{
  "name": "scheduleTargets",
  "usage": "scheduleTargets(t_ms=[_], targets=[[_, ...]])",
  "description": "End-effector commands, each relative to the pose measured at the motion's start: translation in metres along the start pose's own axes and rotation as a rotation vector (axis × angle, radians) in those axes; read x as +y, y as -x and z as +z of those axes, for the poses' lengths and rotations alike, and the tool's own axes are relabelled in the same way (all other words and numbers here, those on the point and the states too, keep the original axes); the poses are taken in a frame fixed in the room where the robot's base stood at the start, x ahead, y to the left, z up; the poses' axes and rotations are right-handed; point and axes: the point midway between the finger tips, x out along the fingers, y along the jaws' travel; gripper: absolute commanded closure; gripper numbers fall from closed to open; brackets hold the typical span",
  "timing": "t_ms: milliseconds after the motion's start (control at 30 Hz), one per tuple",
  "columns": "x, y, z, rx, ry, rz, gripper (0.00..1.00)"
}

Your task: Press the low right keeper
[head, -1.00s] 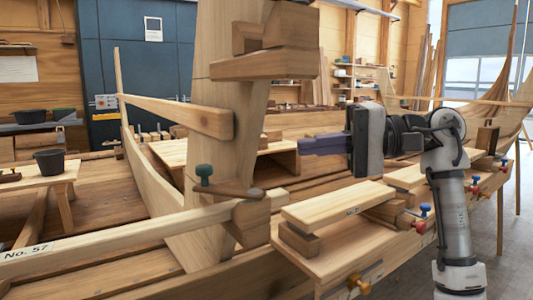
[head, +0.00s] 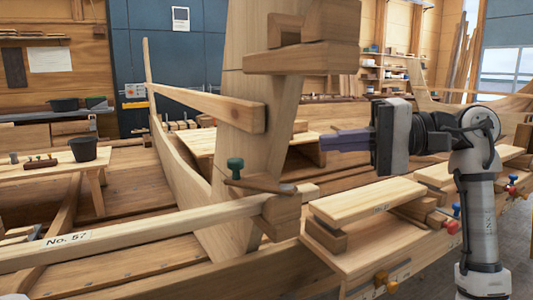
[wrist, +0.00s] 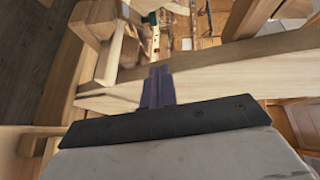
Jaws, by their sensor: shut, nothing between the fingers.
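I cannot tell for certain which part is the low right keeper. A flat brown wooden piece (head: 262,186) with a green knob (head: 235,167) sits low on the upright post (head: 236,110), above the rail marked No. 57 (head: 150,229). A wooden block (head: 283,207) is at the rail's right end. The green knob also shows at the top of the wrist view (wrist: 151,18). My gripper (head: 322,142) is shut and empty, its purple fingers pointing left. It is above and right of the green knob, apart from it. The fingers also show in the wrist view (wrist: 160,70).
A bench with a pale board (head: 365,200) stands below my gripper. Stacked wooden blocks (head: 300,57) jut from the upper post. Open floor shows at the lower right.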

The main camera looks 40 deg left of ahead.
Motion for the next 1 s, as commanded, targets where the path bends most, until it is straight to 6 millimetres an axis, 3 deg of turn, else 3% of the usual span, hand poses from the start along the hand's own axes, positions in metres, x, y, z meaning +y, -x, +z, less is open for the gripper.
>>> scheduleTargets(t_ms=[400, 700, 1000], targets=[[-0.002, -0.088, 0.001, -0.003, 0.001, -0.001, 1.00], [-0.001, -0.108, 0.025, 0.000, 0.000, -0.001, 1.00], [0.000, -0.111, 0.029, 0.001, -0.001, -0.001, 1.00]])
